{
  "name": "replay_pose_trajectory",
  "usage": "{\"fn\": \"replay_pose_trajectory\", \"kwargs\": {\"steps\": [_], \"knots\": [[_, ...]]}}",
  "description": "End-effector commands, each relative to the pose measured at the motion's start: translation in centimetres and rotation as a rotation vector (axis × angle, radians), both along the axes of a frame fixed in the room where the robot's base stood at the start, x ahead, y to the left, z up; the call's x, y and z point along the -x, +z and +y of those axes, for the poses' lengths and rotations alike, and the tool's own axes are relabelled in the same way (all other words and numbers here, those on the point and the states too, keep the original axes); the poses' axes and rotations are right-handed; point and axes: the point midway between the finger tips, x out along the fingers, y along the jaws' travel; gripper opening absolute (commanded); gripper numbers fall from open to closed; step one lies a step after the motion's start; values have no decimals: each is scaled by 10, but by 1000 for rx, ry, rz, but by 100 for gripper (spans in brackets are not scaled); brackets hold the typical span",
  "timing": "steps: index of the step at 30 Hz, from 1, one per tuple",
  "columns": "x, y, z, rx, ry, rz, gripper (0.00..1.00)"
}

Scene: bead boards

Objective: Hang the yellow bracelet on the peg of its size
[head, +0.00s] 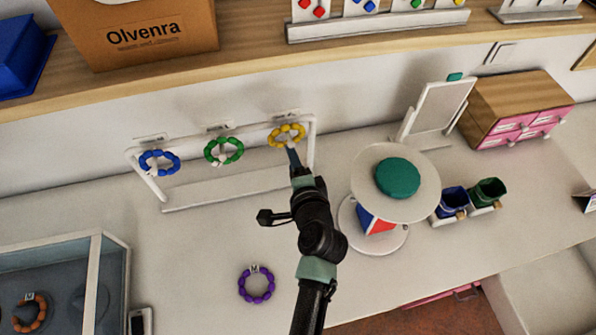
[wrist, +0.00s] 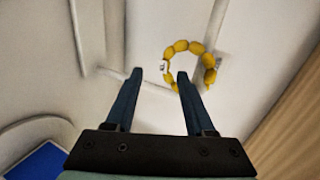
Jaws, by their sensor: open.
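The yellow bracelet (head: 299,132) is at the right end of the white rack (head: 215,195) in the head view, hanging by all appearance. In the wrist view the yellow bracelet (wrist: 209,61) is an upright ring of oval beads with a small pale tag on its left. My gripper (head: 292,155) is just below and in front of it. In the wrist view my gripper (wrist: 160,74) is open with nothing between its fingers; the right fingertip overlaps the ring's lower left. I cannot tell whether they touch. The peg behind the ring is not clear.
A blue bracelet (head: 146,163) and a green bracelet (head: 209,153) hang left on the same rack. A purple bracelet (head: 243,285) lies on the table. A round stand with a teal disc (head: 398,178) is right of my arm. A shelf (head: 245,65) runs above.

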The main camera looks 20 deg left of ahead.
Motion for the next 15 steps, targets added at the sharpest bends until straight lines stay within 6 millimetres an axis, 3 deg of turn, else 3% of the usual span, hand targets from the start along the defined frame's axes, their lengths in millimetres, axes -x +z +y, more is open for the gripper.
{"fn": "replay_pose_trajectory", "kwargs": {"steps": [15], "knots": [[61,27,-42,2,-3,1,54]]}}
